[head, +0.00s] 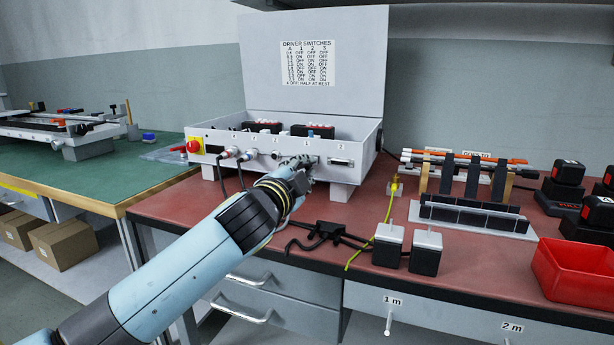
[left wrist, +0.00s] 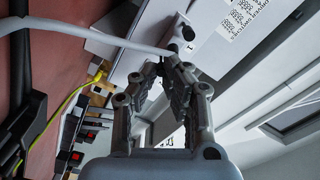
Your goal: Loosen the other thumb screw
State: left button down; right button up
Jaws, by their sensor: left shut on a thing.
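The grey control box (head: 220,147) stands on the red bench with its lid up. My left gripper (head: 306,163) reaches its front panel, between a round cable connector (head: 276,154) and a wide flat connector socket (head: 341,161). In the left wrist view my left gripper (left wrist: 168,68) has its fingertips together at the panel, shut on a small part that they mostly hide, apparently a thumb screw. A pale cable (left wrist: 100,36) runs up to the fingertips, and a dark round part (left wrist: 187,33) shows just beyond them. The other thumb screw cannot be made out. My right gripper is not in view.
A red emergency stop button (head: 193,146) is on the panel's left. Black cables hang from the panel. A black cable junction (head: 330,230), two block-shaped units (head: 388,244) and a yellow cable (head: 389,207) lie on the bench. A red bin (head: 572,276) stands at right.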

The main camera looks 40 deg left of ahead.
pick_arm(q)
jog(key=c, duration=1.6)
grip_release()
jog(key=shift+r, duration=0.1)
